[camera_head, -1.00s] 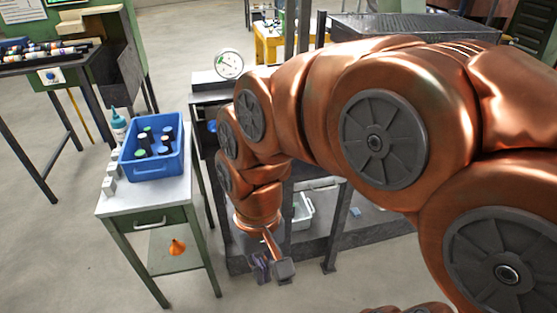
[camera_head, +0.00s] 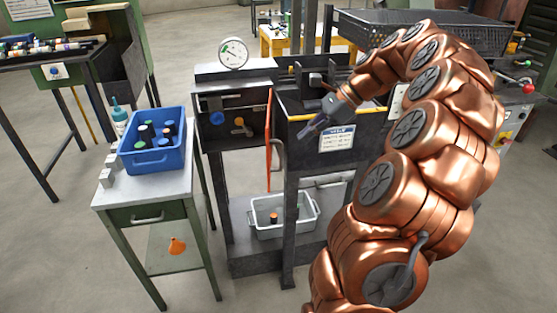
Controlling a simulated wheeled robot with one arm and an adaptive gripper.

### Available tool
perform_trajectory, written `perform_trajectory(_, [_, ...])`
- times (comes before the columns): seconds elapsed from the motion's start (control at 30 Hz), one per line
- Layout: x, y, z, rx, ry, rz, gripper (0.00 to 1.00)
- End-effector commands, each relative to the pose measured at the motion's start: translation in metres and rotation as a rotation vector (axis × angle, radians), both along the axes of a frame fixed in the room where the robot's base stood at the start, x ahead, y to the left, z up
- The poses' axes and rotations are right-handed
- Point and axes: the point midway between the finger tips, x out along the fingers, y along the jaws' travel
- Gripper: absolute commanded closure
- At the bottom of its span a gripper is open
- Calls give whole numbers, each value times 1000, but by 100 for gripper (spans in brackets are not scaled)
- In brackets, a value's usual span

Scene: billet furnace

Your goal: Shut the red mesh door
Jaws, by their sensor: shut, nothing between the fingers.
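The red mesh door (camera_head: 268,140) belongs to the dark furnace frame in the middle of the view. It stands open, swung out and seen almost edge-on as a thin red strip, so its mesh face is hidden. A grey bar handle (camera_head: 279,156) sits on its right side. The dark compartment (camera_head: 232,133) left of the door is uncovered and shows a blue knob and orange parts. My gripper (camera_head: 306,132) is shut and empty. It appears right of the door's upper part, in front of the furnace's dark front, with a visible gap in the picture to the door.
A green table (camera_head: 145,203) with a blue bin of bottles (camera_head: 152,160) stands close on the left. A grey bin (camera_head: 283,232) sits on the low shelf below the door. A dark post (camera_head: 291,195) rises beside it. A round gauge (camera_head: 233,54) stands on top. Floor in front is open.

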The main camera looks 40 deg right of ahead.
Motion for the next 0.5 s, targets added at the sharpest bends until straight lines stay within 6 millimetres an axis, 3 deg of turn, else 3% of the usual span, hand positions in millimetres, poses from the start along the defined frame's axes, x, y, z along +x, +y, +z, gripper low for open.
perform_trajectory(0.03, [-1,-17,-6,22,10,-54,100])
perform_trajectory(0.1, [-4,-31,-8,45,20,-107,100])
perform_trajectory(0.2, [-6,-42,-9,63,30,-148,100])
perform_trajectory(0.5, [3,-31,-24,69,33,-156,100])
